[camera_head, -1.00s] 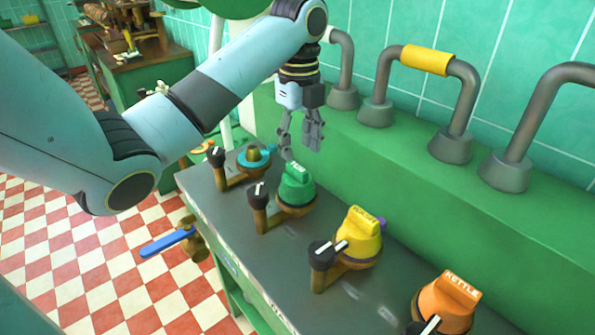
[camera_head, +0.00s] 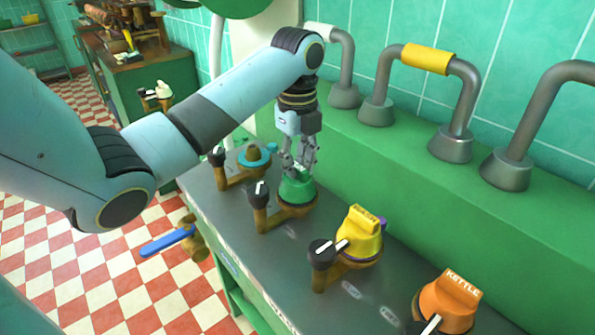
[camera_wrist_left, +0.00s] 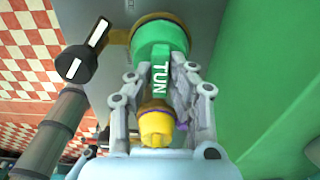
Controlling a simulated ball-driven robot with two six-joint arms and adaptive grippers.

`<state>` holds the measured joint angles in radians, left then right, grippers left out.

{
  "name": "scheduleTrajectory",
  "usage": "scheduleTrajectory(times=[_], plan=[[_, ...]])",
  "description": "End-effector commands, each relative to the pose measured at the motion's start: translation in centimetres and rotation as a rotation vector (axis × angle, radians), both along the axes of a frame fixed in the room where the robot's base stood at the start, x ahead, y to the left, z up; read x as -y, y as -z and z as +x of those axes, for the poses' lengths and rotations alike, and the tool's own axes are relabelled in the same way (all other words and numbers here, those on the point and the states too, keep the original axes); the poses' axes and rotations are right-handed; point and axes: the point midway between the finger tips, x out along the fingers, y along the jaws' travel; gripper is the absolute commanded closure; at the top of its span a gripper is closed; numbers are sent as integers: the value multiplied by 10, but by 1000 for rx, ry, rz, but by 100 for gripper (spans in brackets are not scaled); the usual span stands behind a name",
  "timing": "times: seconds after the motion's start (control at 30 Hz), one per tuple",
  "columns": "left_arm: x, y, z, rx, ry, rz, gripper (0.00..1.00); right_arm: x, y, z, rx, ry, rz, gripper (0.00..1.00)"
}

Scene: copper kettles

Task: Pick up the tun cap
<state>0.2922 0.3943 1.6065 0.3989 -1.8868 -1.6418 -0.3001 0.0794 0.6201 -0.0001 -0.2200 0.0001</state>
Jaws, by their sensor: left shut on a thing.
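The green tun cap (camera_head: 297,189) sits on its brass fitting on the grey counter, in the middle of the head view. My left gripper (camera_head: 299,168) comes down on it from above and is shut on its raised grip. In the left wrist view the tun cap (camera_wrist_left: 160,50) shows the letters TUN on its ridge, with my left gripper's fingers (camera_wrist_left: 160,84) on either side. The cap appears still seated on the fitting. My right gripper is not in view.
A yellow cap (camera_head: 360,236) and an orange kettle cap (camera_head: 447,298) stand nearer on the counter (camera_head: 300,252). A teal ring-shaped fitting (camera_head: 254,157) is farther back. Black knobs stand beside the fittings. Grey pipes (camera_head: 450,143) rise from the green ledge behind.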

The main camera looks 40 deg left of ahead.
Motion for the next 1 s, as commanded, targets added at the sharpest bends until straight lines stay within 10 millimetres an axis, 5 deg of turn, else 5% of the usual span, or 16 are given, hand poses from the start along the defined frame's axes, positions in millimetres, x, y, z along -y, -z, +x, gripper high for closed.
scheduleTrajectory(times=[0.37,0.63,1.0], plan=[[0,-5,1,3,0,1,100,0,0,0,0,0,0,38],[-1,-44,1,5,1,3,100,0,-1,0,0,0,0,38],[80,-96,13,2,2,-5,100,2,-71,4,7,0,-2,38]])
